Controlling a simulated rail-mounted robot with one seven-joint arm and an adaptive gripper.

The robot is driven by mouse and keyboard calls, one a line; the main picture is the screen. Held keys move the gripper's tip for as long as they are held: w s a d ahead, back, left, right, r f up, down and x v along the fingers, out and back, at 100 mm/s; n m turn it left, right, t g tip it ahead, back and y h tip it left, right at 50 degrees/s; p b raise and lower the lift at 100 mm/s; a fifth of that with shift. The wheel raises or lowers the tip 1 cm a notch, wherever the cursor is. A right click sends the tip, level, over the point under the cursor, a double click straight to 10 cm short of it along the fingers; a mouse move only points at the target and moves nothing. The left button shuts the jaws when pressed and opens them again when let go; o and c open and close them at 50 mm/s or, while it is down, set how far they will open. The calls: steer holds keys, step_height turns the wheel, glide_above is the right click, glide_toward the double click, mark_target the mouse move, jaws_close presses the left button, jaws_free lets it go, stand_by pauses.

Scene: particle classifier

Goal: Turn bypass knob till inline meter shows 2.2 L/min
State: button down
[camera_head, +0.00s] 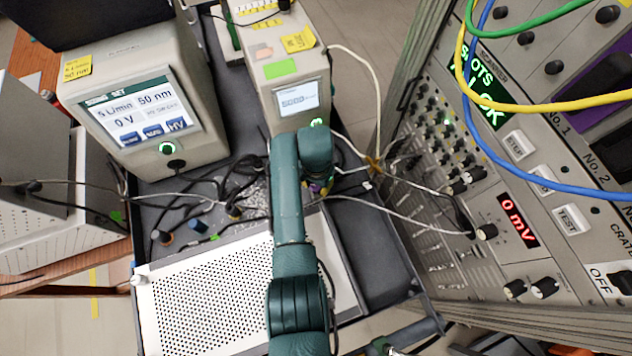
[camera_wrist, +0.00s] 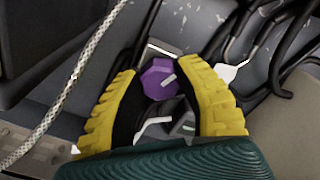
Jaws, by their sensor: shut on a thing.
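A purple knob (camera_wrist: 160,79) with a pale pointer line sits between the two yellow ribbed fingers of my gripper (camera_wrist: 168,98) in the wrist view. The pointer slants up and to the right. My gripper is shut on the knob. In the head view my green arm reaches forward over the cart, and my gripper (camera_head: 318,187) shows only as small purple and yellow patches, mostly hidden by the arm. I cannot make out a display that is clearly the inline meter. A beige instrument (camera_head: 297,98) has a small screen whose digits are too blurred to read surely.
A beige unit (camera_head: 145,108) at left shows 5 L/min, 50 nm and 0 V. A perforated white plate (camera_head: 215,300) lies at the front of the cart. Loose cables crowd the cart's middle. A tall rack (camera_head: 500,200) with hanging cables and a red 0 mV display stands close on the right.

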steer(key=shift+m+p, duration=0.4)
steer(key=shift+m, duration=1.6)
steer(key=shift+f, duration=0.1)
steer(key=c, duration=0.6)
jaws_free()
step_height(320, 180, up, 12)
